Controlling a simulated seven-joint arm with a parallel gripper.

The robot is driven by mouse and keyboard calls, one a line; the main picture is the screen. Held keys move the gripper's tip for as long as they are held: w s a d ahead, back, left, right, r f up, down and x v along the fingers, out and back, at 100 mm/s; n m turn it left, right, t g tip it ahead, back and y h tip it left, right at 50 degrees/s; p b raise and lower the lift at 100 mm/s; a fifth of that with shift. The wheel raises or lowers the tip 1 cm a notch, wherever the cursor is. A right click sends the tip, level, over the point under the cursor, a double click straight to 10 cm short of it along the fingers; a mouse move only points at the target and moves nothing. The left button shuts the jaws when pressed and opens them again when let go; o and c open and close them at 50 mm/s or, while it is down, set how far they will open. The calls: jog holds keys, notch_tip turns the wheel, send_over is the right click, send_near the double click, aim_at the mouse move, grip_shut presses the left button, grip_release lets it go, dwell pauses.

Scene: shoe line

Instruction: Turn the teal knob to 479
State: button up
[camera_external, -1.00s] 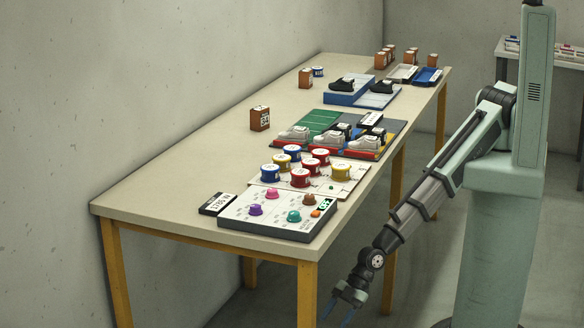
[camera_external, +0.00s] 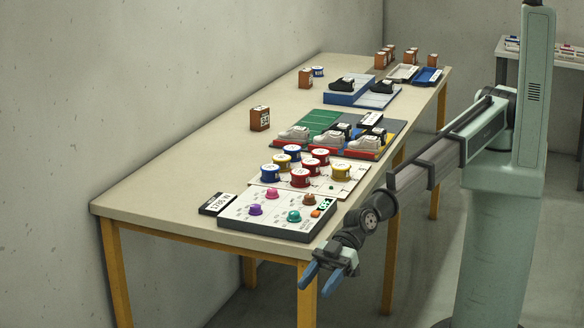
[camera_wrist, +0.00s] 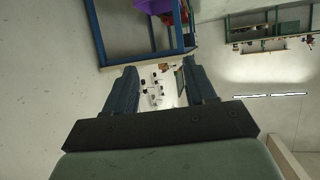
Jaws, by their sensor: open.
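The teal knob (camera_external: 294,216) is on the front part of a light control panel (camera_external: 262,226) at the near end of the table. A purple knob (camera_external: 255,210), a pink knob (camera_external: 271,194) and a brown knob (camera_external: 309,200) are on the same panel. A small green-lit display (camera_external: 325,204) and an orange button (camera_external: 316,213) are at its right. My gripper (camera_external: 320,280) is open and empty, off the table's near right corner, lower than the panel. Its two blue fingers also show apart in the wrist view (camera_wrist: 160,88). The dial marks are too small to read.
A dark label block (camera_external: 217,204) lies left of the panel. Red, blue and yellow tubs (camera_external: 300,177) stand close behind it. Shoes (camera_external: 362,145) on trays are farther back. The tabletop's left side (camera_external: 160,197) is clear. The wrist view shows distant room furniture.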

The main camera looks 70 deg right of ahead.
jog(key=w+a+r+m+g, duration=0.1)
jog(key=w+a+r, duration=0.1)
jog(key=r, duration=1)
jog(key=w+a+r+m+g, duration=0.1)
jog(key=a+r, duration=0.1)
jog(key=r, duration=1.1)
jog(key=n+g+h, duration=0.3)
jog(key=n+h, duration=0.5)
jog(key=h, duration=0.1)
send_near(294, 212)
jog(key=x, duration=0.7)
jog(key=shift+s+a+f, duration=0.1)
jog(key=shift+a+f, duration=0.1)
jog(key=shift+f, duration=0.15)
grip_shut()
